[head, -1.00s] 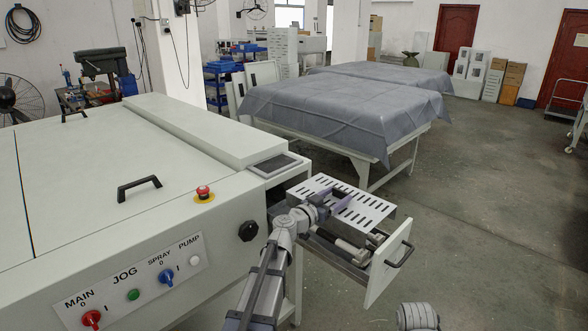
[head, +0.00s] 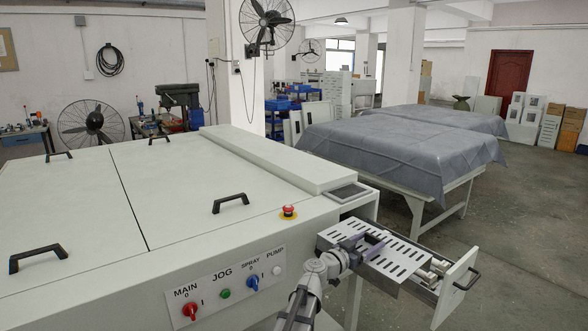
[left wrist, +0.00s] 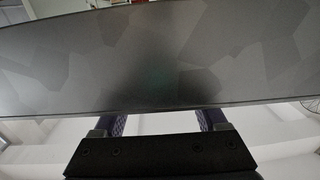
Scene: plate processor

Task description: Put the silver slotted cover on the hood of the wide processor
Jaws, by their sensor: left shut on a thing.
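The silver slotted cover (head: 398,262) is a thin pale plate with rows of dark slots. In the head view it is over the open drawer at the right end of the wide processor. My left gripper (head: 372,243) is shut on the cover near its left part. In the left wrist view a plain dark grey surface (left wrist: 150,60) spans the picture beyond the gripper's fingers (left wrist: 165,122); no slots show on it. The processor's light hood (head: 75,205) has black handles and lies left of the cover. My right gripper is out of view.
The drawer (head: 455,285) stands out with its handle, and parts inside it are mostly hidden by the cover. A draped table (head: 400,155) stands behind.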

